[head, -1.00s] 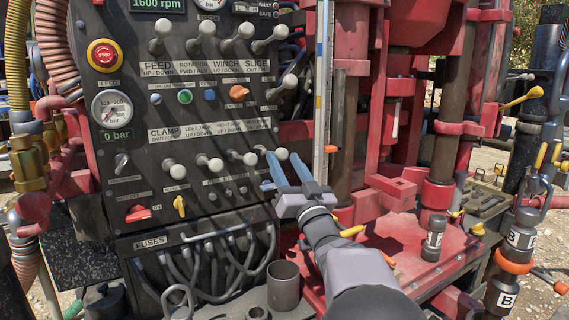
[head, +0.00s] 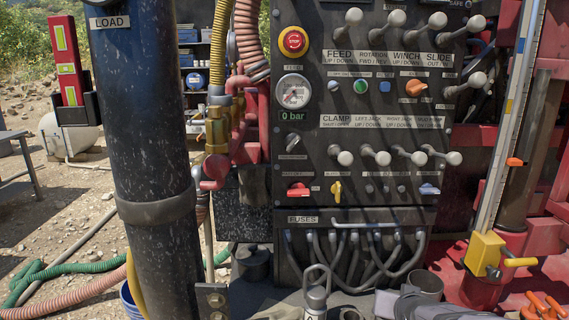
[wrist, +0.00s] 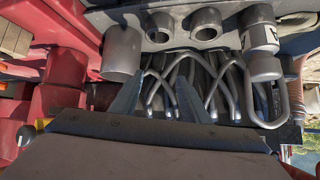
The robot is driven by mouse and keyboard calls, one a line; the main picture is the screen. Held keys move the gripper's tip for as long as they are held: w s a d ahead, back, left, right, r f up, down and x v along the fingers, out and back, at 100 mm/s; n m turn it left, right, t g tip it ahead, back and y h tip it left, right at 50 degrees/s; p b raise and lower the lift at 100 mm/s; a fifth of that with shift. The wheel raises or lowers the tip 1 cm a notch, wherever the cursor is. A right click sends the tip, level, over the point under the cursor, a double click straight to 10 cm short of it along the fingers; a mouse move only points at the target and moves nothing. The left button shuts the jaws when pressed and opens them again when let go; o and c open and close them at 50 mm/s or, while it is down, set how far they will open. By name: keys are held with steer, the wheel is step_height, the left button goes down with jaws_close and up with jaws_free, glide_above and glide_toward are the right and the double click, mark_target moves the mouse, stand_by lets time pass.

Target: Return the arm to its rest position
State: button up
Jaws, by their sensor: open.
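My gripper (wrist: 160,76) shows in the wrist view with its two blue-grey fingers apart and nothing between them. Behind the fingers are the looped grey cables (wrist: 195,90) below the fuse panel. In the head view only part of my grey arm shows, low at the bottom right edge, in front of the panel's foot. The fingers cannot be made out there.
The black control panel (head: 330,100) with its levers stands in the middle, above the fuse cables (head: 355,255). A grey cup (wrist: 122,52) and a labelled cylinder (wrist: 260,40) are close to the gripper. A thick dark column (head: 150,130) stands left.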

steer(key=s+a+f+n+g+y, duration=0.15)
steer(key=s+a+f+g, duration=0.35)
steer(key=s, duration=0.6)
steer(key=s+a+f+n+g+y, duration=0.15)
steer(key=s+a+f+g, duration=0.25)
steer(key=s+a+f, duration=0.45)
steer(key=s+d+r+p, duration=0.1)
steer(key=s+r+p, duration=0.1)
steer(key=r+p, duration=0.4)
steer(key=s+d+r+g+p, duration=0.1)
steer(key=s+r+p, duration=0.2)
steer(key=r+p, duration=0.4)
steer(key=shift+r+n+h, duration=0.3)
steer(key=shift+r+h, duration=0.1)
steer(key=shift+r, duration=0.3)
steer(key=shift+d, duration=0.1)
stand_by(0.5)
